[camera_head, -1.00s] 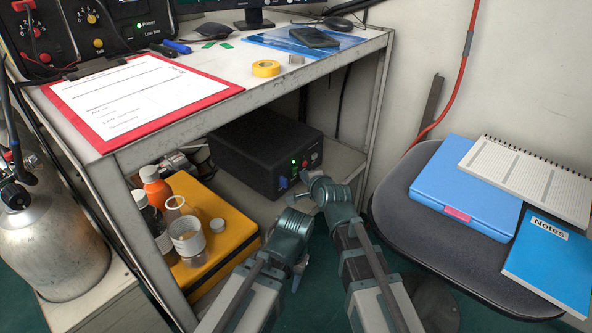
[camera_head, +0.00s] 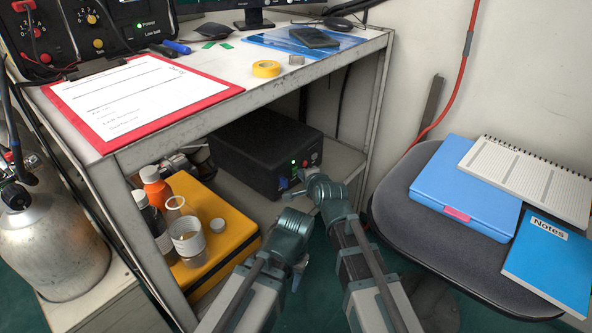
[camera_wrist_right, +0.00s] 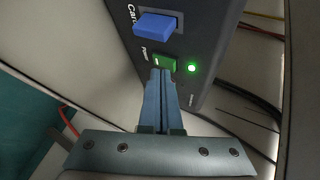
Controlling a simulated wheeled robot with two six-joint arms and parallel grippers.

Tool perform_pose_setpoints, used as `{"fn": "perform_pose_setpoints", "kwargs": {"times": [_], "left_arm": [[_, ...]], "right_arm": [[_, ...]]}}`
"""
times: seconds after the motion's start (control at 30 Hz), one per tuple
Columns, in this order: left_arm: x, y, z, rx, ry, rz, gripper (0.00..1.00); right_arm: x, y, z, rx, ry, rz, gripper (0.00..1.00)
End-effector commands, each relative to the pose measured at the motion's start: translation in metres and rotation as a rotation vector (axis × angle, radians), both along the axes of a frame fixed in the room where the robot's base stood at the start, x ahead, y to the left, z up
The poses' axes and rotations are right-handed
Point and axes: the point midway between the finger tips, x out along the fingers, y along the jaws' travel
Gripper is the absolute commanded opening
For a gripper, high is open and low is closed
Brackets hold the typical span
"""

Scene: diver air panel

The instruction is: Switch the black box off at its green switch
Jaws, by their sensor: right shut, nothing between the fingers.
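The black box (camera_head: 252,150) stands on the lower shelf under the bench. In the right wrist view its front panel shows a green switch (camera_wrist_right: 165,62), a blue connector (camera_wrist_right: 156,25) labelled "Car..." and a lit green lamp (camera_wrist_right: 191,68). My right gripper (camera_wrist_right: 163,74) is shut and empty, its fingertips right at the lower edge of the green switch; I cannot tell whether they touch. In the head view the right gripper (camera_head: 306,176) is just in front of the box's panel. My left gripper (camera_head: 289,222) is left of it and lower, its fingers mostly hidden.
The bench edge (camera_head: 262,95) overhangs the box. An orange case (camera_head: 229,240) with bottles and a jar (camera_head: 187,237) stands left of the box. A grey chair (camera_head: 420,235) with a blue folder and notebooks stands to the right. Dark cables run beside the box.

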Motion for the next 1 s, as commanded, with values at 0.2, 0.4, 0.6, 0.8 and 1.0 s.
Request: {"fn": "perform_pose_setpoints", "kwargs": {"times": [0.2, 0.4, 0.6, 0.8, 1.0], "left_arm": [[0.000, 0.000, 0.000, 0.000, 0.000, 0.000, 0.50], [0.000, 0.000, 0.000, 0.000, 0.000, 0.000, 0.50], [0.000, 0.000, 0.000, 0.000, 0.000, 0.000, 0.50], [0.000, 0.000, -0.001, 0.000, 0.000, 0.000, 0.50], [0.000, 0.000, -0.001, 0.000, 0.000, 0.000, 0.50]], "right_arm": [[0.002, 0.002, 0.000, 0.000, 0.000, 0.000, 0.00], [0.002, 0.003, 0.000, 0.000, 0.000, 0.000, 0.00], [0.002, 0.002, 0.000, 0.000, 0.000, 0.000, 0.00], [-0.003, -0.003, -0.001, -0.001, -0.001, 0.000, 0.00], [-0.007, -0.009, -0.001, 0.000, 0.000, 0.000, 0.00]]}}
